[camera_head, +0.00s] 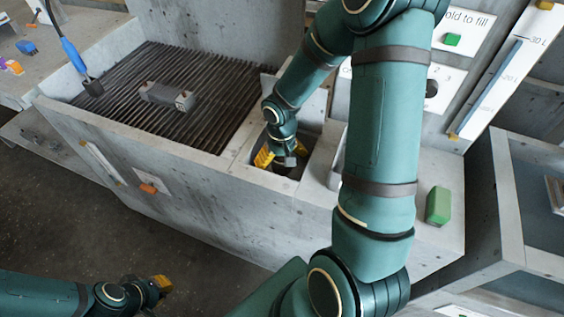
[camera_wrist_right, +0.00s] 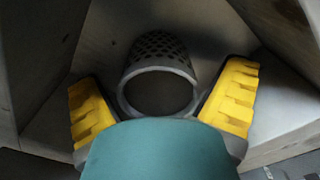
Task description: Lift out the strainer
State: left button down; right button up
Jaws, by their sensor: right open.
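The strainer (camera_wrist_right: 158,91) is a grey perforated cup with a round rim. In the right wrist view it sits between the two yellow fingers of my right gripper (camera_wrist_right: 163,105), inside a grey well. I cannot tell whether either finger touches it. In the head view my right gripper (camera_head: 277,158) reaches down into the square opening beside the slatted grate, and the strainer is mostly hidden there. The right gripper is open. My left gripper (camera_head: 161,284) is at the lower left, over the floor and away from the housing; its finger gap is not clear.
A dark slatted grate (camera_head: 135,118) bearing a grey block (camera_head: 167,96) fills the left of the grey housing. The well walls are close around my right gripper. A green block (camera_head: 438,206) lies on the right ledge. A blue-handled tool (camera_head: 73,55) hangs at the upper left.

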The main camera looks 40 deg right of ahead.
jog(key=shift+c, duration=0.2)
jog(key=c, duration=1.3)
jog(key=shift+r, duration=0.1)
notch_tip(320, 180, up, 28)
jog(key=p, duration=0.7)
